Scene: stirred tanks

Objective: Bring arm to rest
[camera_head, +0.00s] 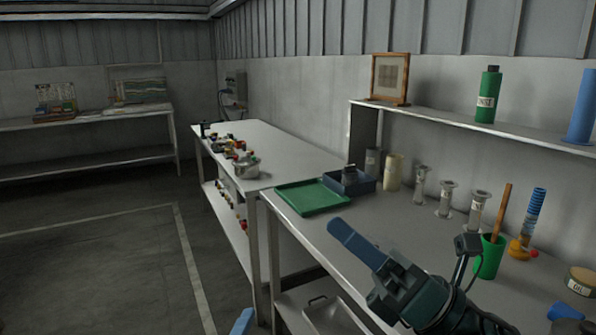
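My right gripper (354,242) reaches in from the lower right over the near bench (395,238). A single long blue finger shape shows, pointing up and left. I cannot tell whether it is two fingers together or one hiding the other. No object shows at its tip, which is in front of the green tray (312,197). Of my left arm, only a small blue tip, probably of my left gripper (241,322), shows at the bottom edge. Its state cannot be seen.
Behind my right arm stand a green cup (489,257), several metal cylinders (446,199) and a blue-topped dispenser (528,224). A blue bin (349,182) is beside the tray. A shelf (470,123) holds a green bottle (487,96). The floor at left is clear.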

